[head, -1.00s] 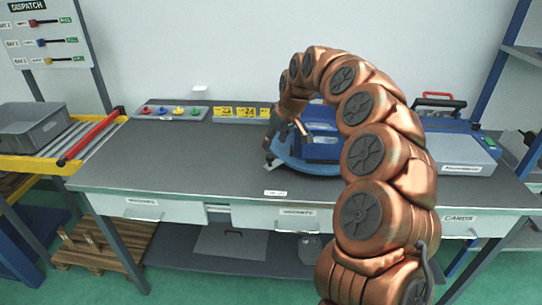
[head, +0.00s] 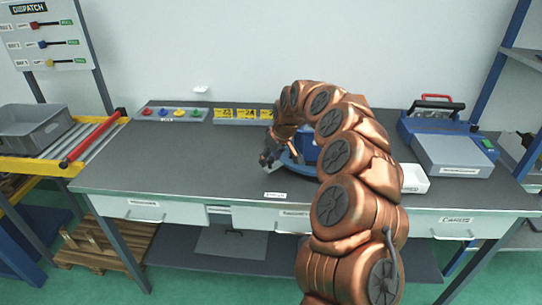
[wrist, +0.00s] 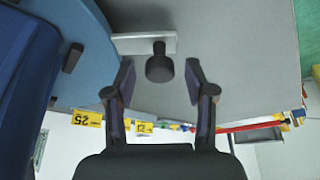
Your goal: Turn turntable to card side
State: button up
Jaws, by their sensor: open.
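The blue turntable (head: 291,164) sits on the grey workbench, mostly hidden behind my arm in the head view. A blue block (head: 309,147) stands on it. In the wrist view the turntable's curved edge (wrist: 96,35) is at the upper left. A light grey tab (wrist: 135,43) sticks out from this edge and carries a dark round knob (wrist: 159,66). My gripper (wrist: 159,70) is open, with the knob between its two fingertips in this view; I see a gap on each side. In the head view my gripper (head: 267,159) is at the turntable's left side.
Yellow number cards (head: 243,113) and a panel with coloured knobs (head: 178,114) stand at the back. A white tray (head: 414,178) and a grey-blue machine (head: 450,153) are on the right. A drawer labelled cards (head: 455,223) is at the front right. The bench's left part is clear.

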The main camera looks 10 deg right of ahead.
jog(key=shift+c, duration=0.2)
grip_shut()
dwell(0.4)
